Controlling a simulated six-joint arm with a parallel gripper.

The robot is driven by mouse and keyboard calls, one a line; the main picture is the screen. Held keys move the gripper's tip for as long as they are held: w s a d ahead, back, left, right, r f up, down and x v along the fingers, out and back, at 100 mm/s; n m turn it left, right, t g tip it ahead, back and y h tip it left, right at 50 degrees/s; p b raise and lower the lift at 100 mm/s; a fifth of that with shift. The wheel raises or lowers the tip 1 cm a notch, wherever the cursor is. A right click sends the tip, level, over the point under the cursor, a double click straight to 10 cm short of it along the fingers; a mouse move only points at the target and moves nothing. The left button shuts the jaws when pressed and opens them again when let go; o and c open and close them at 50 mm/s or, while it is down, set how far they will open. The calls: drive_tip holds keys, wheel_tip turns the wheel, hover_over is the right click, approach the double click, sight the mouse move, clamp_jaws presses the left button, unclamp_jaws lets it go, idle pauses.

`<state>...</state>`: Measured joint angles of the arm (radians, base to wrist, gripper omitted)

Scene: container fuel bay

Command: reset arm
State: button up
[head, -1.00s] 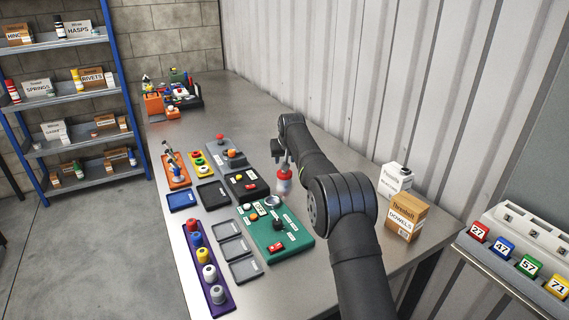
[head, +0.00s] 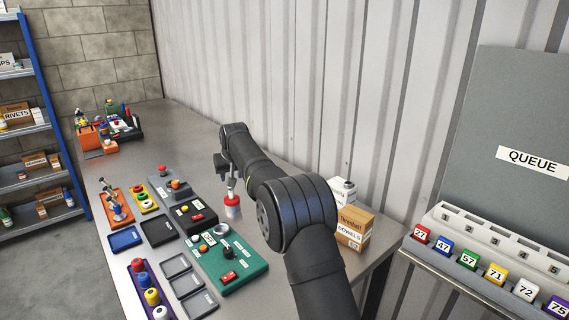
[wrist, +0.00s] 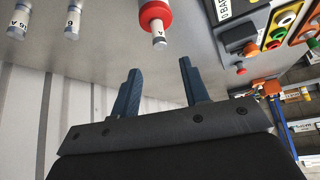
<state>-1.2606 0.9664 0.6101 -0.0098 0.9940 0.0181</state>
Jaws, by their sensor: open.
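My gripper (head: 222,166) is over the steel workbench (head: 190,120), beyond the green panel (head: 232,262). In the wrist view its two blue fingers (wrist: 160,68) are spread with nothing between them.
Panels, empty trays (head: 125,238) and a purple rack of coloured knobs (head: 140,285) fill the bench's left part. A corrugated wall (head: 300,80) runs behind. Numbered blocks (head: 468,259) line a rack at right.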

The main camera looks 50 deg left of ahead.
sight(231, 189)
drive_tip(key=x, duration=1.2)
drive_tip(key=shift+s+f, duration=0.1)
drive_tip(key=shift+f, duration=0.05)
drive_tip(key=shift+d+r, duration=0.1)
drive_tip(key=shift+r, duration=0.2)
